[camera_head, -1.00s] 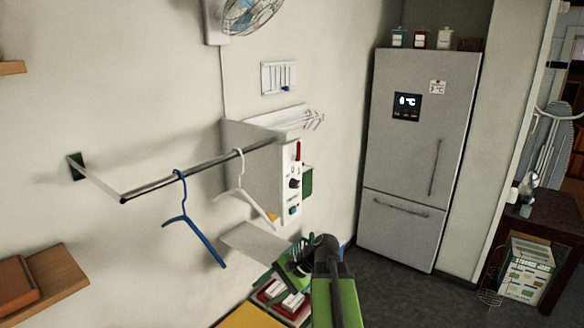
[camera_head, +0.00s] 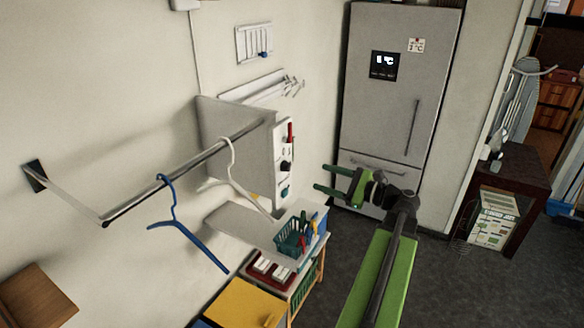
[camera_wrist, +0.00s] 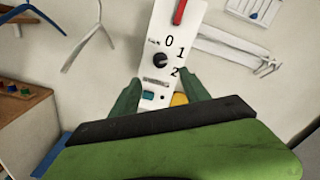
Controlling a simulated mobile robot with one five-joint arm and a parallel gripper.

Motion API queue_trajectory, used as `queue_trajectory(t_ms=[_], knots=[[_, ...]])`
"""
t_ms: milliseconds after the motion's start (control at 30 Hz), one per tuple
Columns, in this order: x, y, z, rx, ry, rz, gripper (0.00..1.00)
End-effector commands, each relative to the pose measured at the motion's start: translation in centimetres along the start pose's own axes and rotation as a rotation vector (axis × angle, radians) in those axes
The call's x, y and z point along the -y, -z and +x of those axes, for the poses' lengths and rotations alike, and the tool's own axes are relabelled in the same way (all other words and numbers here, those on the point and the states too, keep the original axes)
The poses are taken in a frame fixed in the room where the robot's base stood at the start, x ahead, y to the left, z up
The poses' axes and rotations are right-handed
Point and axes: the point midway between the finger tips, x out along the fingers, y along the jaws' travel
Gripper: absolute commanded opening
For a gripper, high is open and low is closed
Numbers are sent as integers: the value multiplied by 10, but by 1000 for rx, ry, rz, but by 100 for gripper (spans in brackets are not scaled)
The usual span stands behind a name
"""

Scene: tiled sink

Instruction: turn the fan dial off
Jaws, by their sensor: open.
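A narrow white control panel (camera_head: 284,160) fronts the grey-white box on the wall. Its black round dial (camera_head: 286,166) also shows in the wrist view (camera_wrist: 160,61), with the numerals 0, 1 and 2 curving around its right side. Which numeral the dial points at is too small to tell. My gripper (camera_head: 320,177) is open and empty, to the right of the panel, with its fingers pointing left toward it. In the wrist view its two green fingers (camera_wrist: 160,82) appear either side of the panel's lower part, apart from the dial.
A metal rail (camera_head: 185,165) with a blue hanger (camera_head: 180,225) and a white hanger (camera_head: 235,178) sticks out left of the panel. Below stand a teal basket (camera_head: 291,238) and a yellow box (camera_head: 240,306).

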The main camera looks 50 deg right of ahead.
Motion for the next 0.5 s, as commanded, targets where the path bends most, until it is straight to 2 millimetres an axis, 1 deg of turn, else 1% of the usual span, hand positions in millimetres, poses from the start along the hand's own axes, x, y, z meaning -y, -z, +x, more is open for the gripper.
queue_trajectory(t_ms=[33, 300, 400, 500], knots=[[-1, 0, 14, 1, -3, 0, 54], [0, 0, 80, 0, -2, -1, 54], [0, 1, 99, 0, -1, -1, 54], [1, 1, 113, -1, -1, -1, 54]])
